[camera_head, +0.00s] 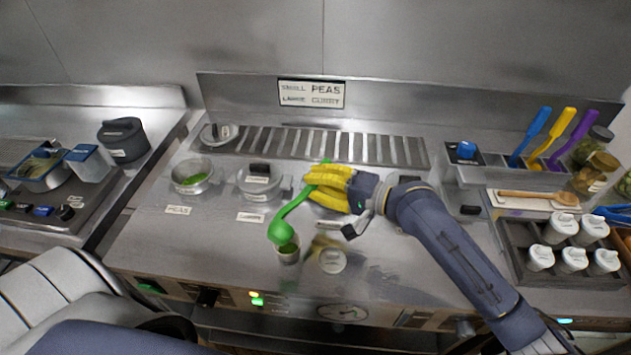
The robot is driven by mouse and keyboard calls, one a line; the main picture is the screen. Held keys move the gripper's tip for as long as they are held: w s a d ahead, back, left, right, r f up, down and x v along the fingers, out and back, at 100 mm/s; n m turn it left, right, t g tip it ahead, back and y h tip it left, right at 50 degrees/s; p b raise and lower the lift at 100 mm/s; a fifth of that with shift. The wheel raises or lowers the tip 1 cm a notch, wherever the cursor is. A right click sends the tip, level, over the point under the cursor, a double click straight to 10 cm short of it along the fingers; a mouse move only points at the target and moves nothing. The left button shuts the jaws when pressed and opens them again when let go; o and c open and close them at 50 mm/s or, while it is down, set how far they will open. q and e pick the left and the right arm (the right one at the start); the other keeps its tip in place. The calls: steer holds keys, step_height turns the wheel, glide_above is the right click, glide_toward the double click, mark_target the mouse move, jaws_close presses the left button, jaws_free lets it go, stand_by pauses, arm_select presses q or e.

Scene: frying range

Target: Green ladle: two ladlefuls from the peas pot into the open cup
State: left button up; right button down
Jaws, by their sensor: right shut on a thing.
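My right gripper (335,188), with yellow fingers, is shut on the green ladle (292,207) by its handle. The ladle slants down to the left, and its bowl (281,233) is just over the open cup (288,256) near the counter's front. The bowl hides part of the cup's mouth; green shows inside the cup. I cannot tell whether the bowl holds peas or touches the rim. The peas pot (192,188) stands open at the left, with green contents, behind a PEAS label (178,210). My left gripper is out of view.
A lidded pot (262,188) stands between the peas pot and my right gripper. A rack of lidded cups (520,262) and a holder with blue, yellow and purple utensils (490,160) are at the right.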

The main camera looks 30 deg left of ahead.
steer(key=r+n, duration=0.1)
steer(key=s+r+n, duration=0.1)
steer(key=r+t, duration=0.1)
steer(key=r, duration=0.1)
steer(key=shift+s+n, duration=0.3)
steer(key=shift+n, duration=0.1)
steer(key=s+r+n+t, duration=0.1)
steer(key=s+r+n, duration=0.2)
steer(key=s+n, duration=0.3)
steer(key=s+r+n+t+y, duration=0.1)
steer(key=s+r+n, duration=0.3)
steer(key=s+n, duration=0.2)
steer(key=shift+s+a+r+t+y, duration=0.3)
steer(key=shift+s+a, duration=0.05)
steer(key=shift+s, duration=0.4)
step_height(320, 180, up, 9)
stand_by(0.5)
